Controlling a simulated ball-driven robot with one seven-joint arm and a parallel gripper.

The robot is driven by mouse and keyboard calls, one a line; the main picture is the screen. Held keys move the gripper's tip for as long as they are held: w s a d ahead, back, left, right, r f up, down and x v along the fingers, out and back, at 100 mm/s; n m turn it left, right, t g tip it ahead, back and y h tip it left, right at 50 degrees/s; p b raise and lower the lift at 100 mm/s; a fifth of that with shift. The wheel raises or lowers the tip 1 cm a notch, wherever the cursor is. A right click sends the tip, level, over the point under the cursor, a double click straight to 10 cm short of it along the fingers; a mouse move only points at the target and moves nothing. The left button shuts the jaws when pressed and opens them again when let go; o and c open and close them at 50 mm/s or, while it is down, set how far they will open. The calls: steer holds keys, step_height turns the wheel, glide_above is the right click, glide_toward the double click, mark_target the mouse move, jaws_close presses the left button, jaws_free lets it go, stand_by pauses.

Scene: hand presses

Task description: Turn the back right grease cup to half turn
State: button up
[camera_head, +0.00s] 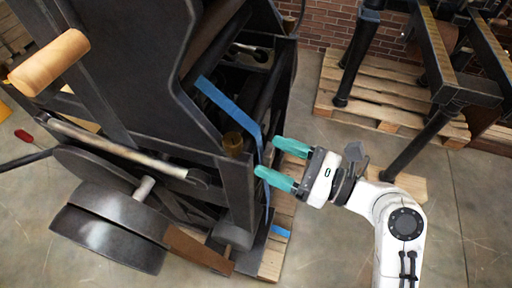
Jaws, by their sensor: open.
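The dark metal hand press (135,60) fills the left and middle of the head view. A small brass-coloured grease cup (233,144) stands upright on its near right frame. A second small brownish cup (288,24) shows at the far right top corner of the press, partly cut off from clear view; how far either is turned cannot be told. My gripper (269,156) is open, its two teal fingers pointing left toward the press's right side. It is just right of the near cup, apart from it and empty, and well nearer than the far cup.
A blue strip (228,102) runs along the press's right side. A wooden handle (48,62) and a metal flywheel (108,225) are at left. Another dark machine (430,60) stands on a pallet (365,100) at upper right. Bare concrete floor lies at lower right.

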steer(key=shift+v, duration=1.15)
